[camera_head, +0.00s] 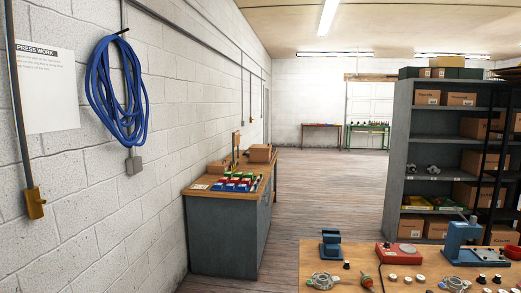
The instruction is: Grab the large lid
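Neither of my grippers is in view. No part can be told for sure as the large lid. On the wooden workbench (312,252) at the lower right lies a round silver housing-like part (324,281). A second silver part (454,284) lies further right, near the bottom edge. Both are small in the picture, and I cannot tell whether either is a lid. Several small white, black and dark pieces lie around them. The near part of the bench is cut off by the bottom edge.
On the bench stand a blue vise (331,244), a red box-like device (399,253) and a blue press (462,240). A grey shelf (398,150) with cardboard boxes stands behind. A cabinet (222,235) with coloured bins stands along the left wall. The wooden floor (320,190) between is clear.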

